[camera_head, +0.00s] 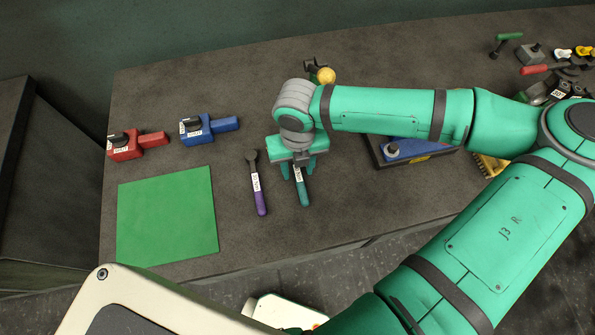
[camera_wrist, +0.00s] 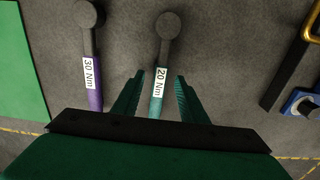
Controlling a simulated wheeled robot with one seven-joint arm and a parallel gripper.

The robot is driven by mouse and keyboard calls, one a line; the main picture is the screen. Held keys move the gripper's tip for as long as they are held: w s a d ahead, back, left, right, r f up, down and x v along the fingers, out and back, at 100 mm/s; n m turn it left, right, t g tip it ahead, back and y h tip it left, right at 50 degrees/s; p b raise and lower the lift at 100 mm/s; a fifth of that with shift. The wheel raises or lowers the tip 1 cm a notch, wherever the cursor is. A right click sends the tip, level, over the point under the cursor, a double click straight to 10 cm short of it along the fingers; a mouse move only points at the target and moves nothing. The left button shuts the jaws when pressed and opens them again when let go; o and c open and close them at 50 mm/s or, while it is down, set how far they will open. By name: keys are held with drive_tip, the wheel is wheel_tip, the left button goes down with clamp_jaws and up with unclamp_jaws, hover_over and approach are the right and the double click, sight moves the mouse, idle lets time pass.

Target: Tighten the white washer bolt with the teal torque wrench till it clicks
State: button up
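The teal torque wrench (camera_head: 304,196) lies on the grey bench under my gripper (camera_head: 295,174); its label reads 20 Nm in the wrist view (camera_wrist: 168,30). My gripper (camera_wrist: 160,80) is open, with one finger on each side of the wrench handle and a gap showing on both sides. In the head view, my gripper hides the wrench's head. A blue casting (camera_head: 411,147) sits in a dark tray to the right. A bolt with a pale washer (camera_head: 393,151) is on its left end, and this bolt also shows at the wrist view's right edge (camera_wrist: 305,107).
A purple wrench (camera_head: 260,200) marked 30 Nm lies just left of the teal one. A green mat (camera_head: 167,215), a red casting (camera_head: 125,146) and a blue valve (camera_head: 209,129) are farther left. A yellow-knobbed piece (camera_head: 325,75) stands behind my wrist. Several tools crowd the back right.

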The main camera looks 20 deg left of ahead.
clamp_jaws()
